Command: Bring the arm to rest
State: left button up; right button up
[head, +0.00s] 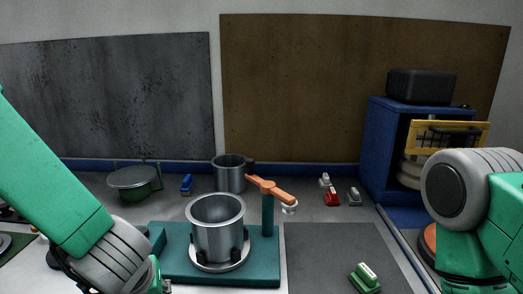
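My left arm comes in from the left edge as a green link ending in a grey joint, and runs out of the picture at the bottom. Its gripper is not in view. My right arm stands at the right edge with a large grey joint and green links. Its gripper is not in view either. A grey metal pot (217,227) stands upright on a teal base (262,272) in the middle. An orange lever (270,190) sits on a teal post to the pot's right. No gripper shows at any of these things.
A second grey pot (229,176) stands behind. A lidded green pot (134,181) is at the back left. A blue cabinet (378,152) with a yellow-framed door (447,123) stands at the right. A green block (364,279) lies on the mostly clear dark mat (325,250).

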pick_arm(q)
jog(key=s+a+f+m+g+b, duration=0.1)
jog(key=s+a+f+b, duration=0.1)
jog(key=s+f, duration=0.35)
jog(key=s+a+f+m+b, duration=0.1)
jog(key=s+a+f+b, duration=0.1)
jog(key=f, duration=0.7)
jog(key=s+a+f+g+b, duration=0.1)
jog(key=s+a+f+b, duration=0.15)
jog(key=f, duration=0.55)
jog(key=s+f+m+g+h+b, duration=0.1)
jog(key=s+f+m+g+b, duration=0.1)
jog(key=s+f, duration=0.8)
jog(key=s+b, duration=0.1)
jog(key=s, duration=0.2)
jog(key=shift+s+a+f, duration=0.25)
jog(key=shift+s+a, duration=0.05)
jog(key=shift+s, duration=0.1)
jog(key=shift+w+a, duration=0.1)
jog(key=shift+a, duration=0.05)
